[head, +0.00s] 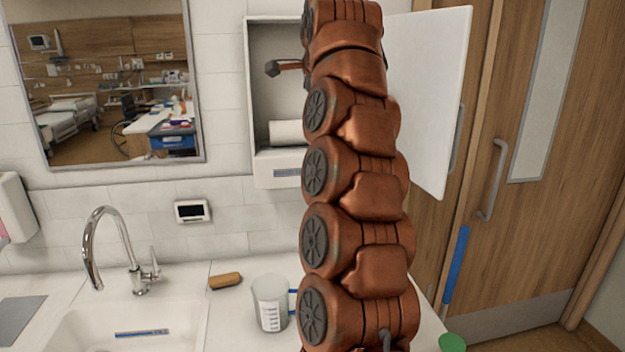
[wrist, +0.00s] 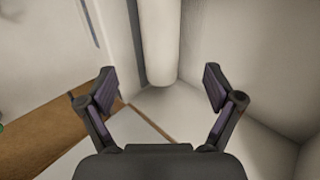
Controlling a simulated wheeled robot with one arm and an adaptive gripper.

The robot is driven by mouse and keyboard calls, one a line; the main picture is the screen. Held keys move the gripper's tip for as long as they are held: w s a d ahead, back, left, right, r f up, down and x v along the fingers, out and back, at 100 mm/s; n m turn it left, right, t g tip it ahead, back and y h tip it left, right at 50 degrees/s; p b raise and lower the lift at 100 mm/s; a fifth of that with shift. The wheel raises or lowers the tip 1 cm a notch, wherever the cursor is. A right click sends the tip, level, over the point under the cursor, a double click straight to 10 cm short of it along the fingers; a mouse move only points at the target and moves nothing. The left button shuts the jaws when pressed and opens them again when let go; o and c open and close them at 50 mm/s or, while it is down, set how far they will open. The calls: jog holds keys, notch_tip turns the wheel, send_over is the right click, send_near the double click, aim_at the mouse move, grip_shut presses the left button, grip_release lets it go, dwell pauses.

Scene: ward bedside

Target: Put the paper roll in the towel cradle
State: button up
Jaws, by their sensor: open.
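A white paper roll (head: 287,133) lies level near the bottom of the open white wall cabinet (head: 283,22). My arm hides its right part. I cannot make out a separate towel cradle; the cabinet's inside is partly hidden behind my arm. In the wrist view the roll (wrist: 159,40) runs down from the top edge, and its near end lies between the lines of my fingers. My gripper (wrist: 160,82) is open, with nothing held between its fingers. In the head view one dark finger shows left of my arm, above the roll.
The cabinet's white door (head: 428,95) stands open to the right, close to my arm. Below are a sink tap (head: 112,235), a measuring jug (head: 270,302) and a brown brush (head: 225,281) on the counter. A mirror (head: 110,80) hangs at left.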

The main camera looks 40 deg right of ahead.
jog(key=s+a+f+n+g+y, duration=0.2)
jog(key=s+a+f+n, duration=0.5)
jog(key=a, duration=0.4)
jog(key=s+a+f+n+g+y, duration=0.2)
jog(key=s+a+f+n, duration=0.2)
jog(key=a+f+n, duration=0.45)
jog(key=s+a+f+n+g, duration=0.2)
jog(key=s+a+f, duration=0.1)
jog(key=s+f, duration=0.4)
jog(key=s+a+f+n+g, duration=0.2)
jog(key=s+f, duration=0.5)
jog(key=s, duration=0.6)
jog(key=s+a+f+n+g, duration=0.1)
jog(key=s+a+f+n, duration=0.2)
jog(key=s+f, duration=0.4)
jog(key=s+a, duration=0.1)
jog(key=s, duration=0.2)
jog(key=shift+s+a+f+n+g, duration=0.25)
jog(key=shift+s+a+n+g, duration=0.05)
jog(key=shift+a+n+g, duration=0.1)
jog(key=shift+c, duration=0.2)
